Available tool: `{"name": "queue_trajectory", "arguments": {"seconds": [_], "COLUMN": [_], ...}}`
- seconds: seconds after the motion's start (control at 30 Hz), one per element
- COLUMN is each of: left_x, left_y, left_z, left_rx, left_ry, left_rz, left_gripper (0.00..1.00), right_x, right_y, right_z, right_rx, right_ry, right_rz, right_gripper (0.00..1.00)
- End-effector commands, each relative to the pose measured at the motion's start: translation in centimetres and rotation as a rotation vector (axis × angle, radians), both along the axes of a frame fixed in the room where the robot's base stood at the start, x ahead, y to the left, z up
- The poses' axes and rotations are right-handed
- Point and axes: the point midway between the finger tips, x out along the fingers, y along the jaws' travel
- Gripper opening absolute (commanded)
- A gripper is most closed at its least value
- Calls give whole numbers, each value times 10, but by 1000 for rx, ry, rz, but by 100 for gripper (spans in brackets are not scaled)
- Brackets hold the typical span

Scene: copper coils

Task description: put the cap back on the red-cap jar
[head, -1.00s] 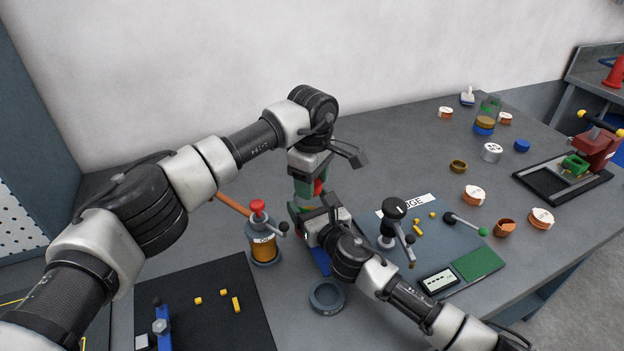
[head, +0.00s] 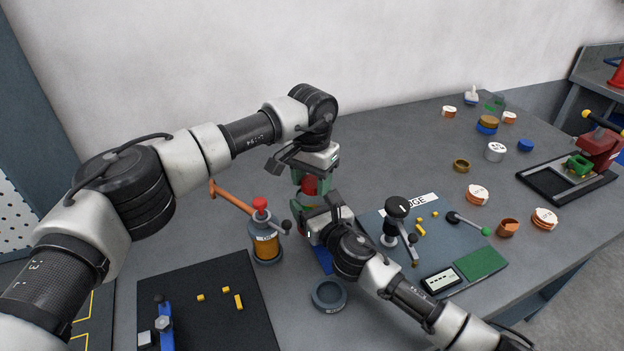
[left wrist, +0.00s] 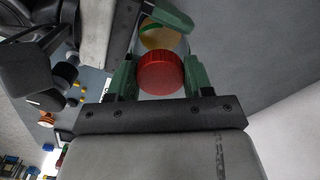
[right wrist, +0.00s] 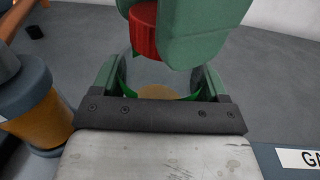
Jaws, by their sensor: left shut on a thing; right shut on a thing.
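The red cap (left wrist: 160,72) is between the green fingers of my left gripper (left wrist: 158,80), which is shut on it. In the head view the cap (head: 309,185) shows under the left gripper (head: 312,182). My right gripper (right wrist: 155,85) is shut on the clear jar (right wrist: 150,74), which has a yellowish content low inside. The left wrist view shows the jar (left wrist: 165,38) just beyond the cap. In the right wrist view the cap (right wrist: 143,30) is at the jar's top, partly hidden by a left finger. I cannot tell whether cap and jar touch. The head view mostly hides the jar.
An oil can (head: 265,240) with a red knob stands close left of the right gripper. A grey ring (head: 328,294) lies in front. A gauge mat (head: 475,262) with a black-topped stand is to the right. Several caps and rings lie farther right.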

Motion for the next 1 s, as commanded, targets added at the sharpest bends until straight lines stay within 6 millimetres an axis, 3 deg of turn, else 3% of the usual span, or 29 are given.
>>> {"name": "queue_trajectory", "arguments": {"seconds": [0.17, 0.2, 0.37, 0.67, 1.0], "left_x": [1, 1, 1, 0, 1], "left_y": [1, 1, 0, 0, 0], "left_z": [1, 1, 1, 2, 40], "left_rx": [0, 0, 0, 0, 0], "left_ry": [-2, -2, -2, -1, -2], "left_rz": [4, 4, 5, 4, 5], "left_gripper": [29, 52, 76, 76, 76], "right_x": [0, 0, 0, 0, 0], "right_y": [0, 0, 0, 0, 0], "right_z": [-1, -1, -1, -1, -1], "right_rx": [-1, -1, -1, -1, -1], "right_ry": [3, 3, 3, 2, 2], "right_rz": [0, 0, 0, 0, 0], "right_gripper": [8, 8, 8, 8, 8]}}
